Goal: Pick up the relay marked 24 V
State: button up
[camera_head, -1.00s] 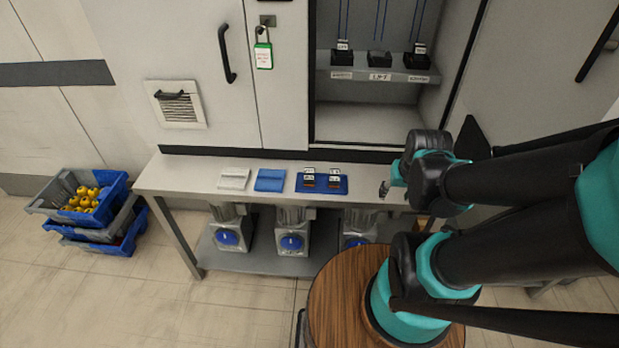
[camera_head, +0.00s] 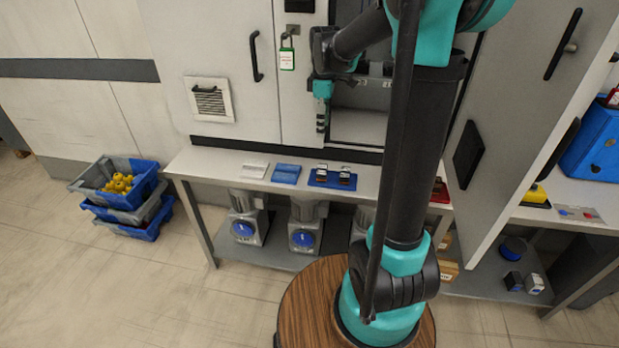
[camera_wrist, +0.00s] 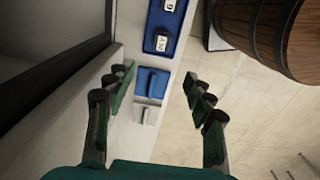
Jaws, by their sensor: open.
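Two small dark relays with white labels stand on a blue tray (camera_head: 317,182) on the bench in the head view: a left relay (camera_head: 322,171) and a right relay (camera_head: 345,174). In the wrist view one relay (camera_wrist: 161,42) shows whole near the top and the other (camera_wrist: 170,5) is cut by the top edge. The labels are too small to read, so I cannot tell which is marked 24 V. My gripper (camera_head: 322,124) points down above the bench, in front of the cabinet. In the wrist view its fingers (camera_wrist: 159,76) are apart and empty.
A blue item (camera_head: 286,173) and a white item (camera_head: 253,170) lie on the bench (camera_head: 208,161) left of the tray. The open cabinet (camera_head: 360,125) stands behind, partly hidden by my arm. Its door (camera_head: 530,110) stands open at right. Stacked crates (camera_head: 150,230) sit on the floor left.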

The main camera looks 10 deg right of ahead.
send_over(322, 166)
notch_tip(322, 166, down, 11)
jog(key=shift+a+f, duration=0.15)
jog(key=shift+s+d+f, duration=0.1)
jog(key=shift+f, duration=1.4)
jog(key=shift+d+f, duration=0.1)
jog(key=shift+f, duration=1.4)
jog(key=shift+c, duration=0.3)
grip_shut()
jog(key=shift+r, duration=0.2)
